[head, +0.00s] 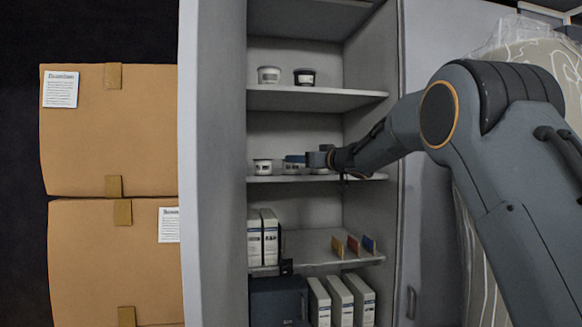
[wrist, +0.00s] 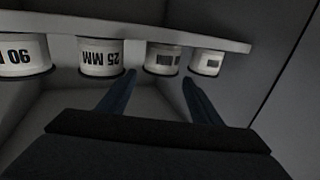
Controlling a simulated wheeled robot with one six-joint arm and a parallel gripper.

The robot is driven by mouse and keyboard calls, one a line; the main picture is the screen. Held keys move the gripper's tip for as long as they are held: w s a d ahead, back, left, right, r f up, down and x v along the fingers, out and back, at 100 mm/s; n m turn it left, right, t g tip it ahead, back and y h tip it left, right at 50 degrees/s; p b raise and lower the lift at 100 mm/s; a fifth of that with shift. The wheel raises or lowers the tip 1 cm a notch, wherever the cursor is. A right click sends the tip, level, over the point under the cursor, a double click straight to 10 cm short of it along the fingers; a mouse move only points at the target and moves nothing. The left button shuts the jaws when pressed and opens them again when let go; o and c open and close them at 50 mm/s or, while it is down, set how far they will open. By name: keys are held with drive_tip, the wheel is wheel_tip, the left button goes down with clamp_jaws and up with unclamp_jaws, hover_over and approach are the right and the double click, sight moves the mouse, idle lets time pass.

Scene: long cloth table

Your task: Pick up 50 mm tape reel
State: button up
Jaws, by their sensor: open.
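My gripper (head: 304,159) reaches into the open cabinet at the middle shelf; its jaws are apart and empty. In the wrist view, which looks upside down, the two fingers (wrist: 158,86) point at a white reel (wrist: 163,60) with a dark, unreadable label. I cannot tell which is the 50 mm reel. In the head view, white reels (head: 262,166) sit on this shelf, some partly hidden by my gripper.
The middle shelf (head: 360,178) edge runs just below my gripper. The upper shelf (head: 350,94) holds a white tub (head: 268,75) and a dark tub (head: 304,77). The lower shelf has binders (head: 262,238) and small coloured cards (head: 353,245). Cardboard boxes (head: 110,140) stand left.

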sight(289, 169)
drive_tip(key=shift+f+p+x, duration=0.2)
drive_tip(key=shift+p+x, duration=0.85)
drive_tip(key=shift+x, duration=1.35)
drive_tip(key=c, duration=0.8)
